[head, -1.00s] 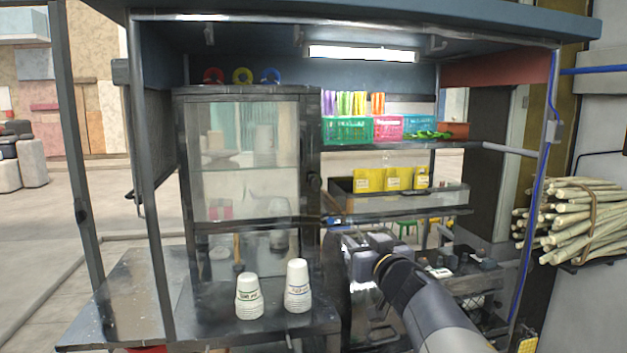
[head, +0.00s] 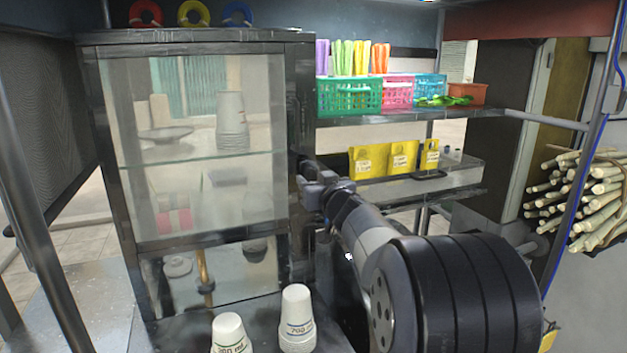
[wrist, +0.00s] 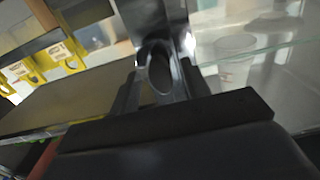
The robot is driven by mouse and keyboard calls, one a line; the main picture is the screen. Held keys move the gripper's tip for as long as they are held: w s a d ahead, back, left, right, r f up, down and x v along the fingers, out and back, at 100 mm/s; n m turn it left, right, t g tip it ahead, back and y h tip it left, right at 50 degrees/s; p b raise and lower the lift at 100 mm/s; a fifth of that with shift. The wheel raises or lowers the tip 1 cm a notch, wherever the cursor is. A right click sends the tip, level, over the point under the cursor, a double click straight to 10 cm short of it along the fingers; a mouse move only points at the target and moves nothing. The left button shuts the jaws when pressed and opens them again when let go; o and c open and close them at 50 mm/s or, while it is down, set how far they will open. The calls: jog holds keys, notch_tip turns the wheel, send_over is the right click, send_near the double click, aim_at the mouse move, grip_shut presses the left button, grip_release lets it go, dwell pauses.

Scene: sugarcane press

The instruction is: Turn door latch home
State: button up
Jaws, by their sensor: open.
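The dark-framed glass cabinet (head: 200,38) stands on the left of the counter, its glass door (head: 190,120) facing me and looking closed. My gripper (head: 310,178) reaches the cabinet's right edge at mid height; my wrist and arm hide part of that edge. In the wrist view a dark, rounded piece, seemingly the door latch (wrist: 159,78), sits between the fingers of my gripper (wrist: 160,92). The fingers are apart on either side of it; I cannot tell whether they touch it. The latch's angle is unclear, and in the head view it is hidden behind my gripper.
Paper cup stacks (head: 297,318) stand on the counter before the cabinet. To the right are a shelf with coloured baskets (head: 348,96) and a tray with yellow packets (head: 402,158). Sugarcane (head: 590,195) lies at the far right. Tape rolls (head: 193,13) sit on top.

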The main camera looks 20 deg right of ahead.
jog(key=shift+w, duration=0.2)
jog(key=shift+c, duration=0.4)
jog(key=c, duration=0.9)
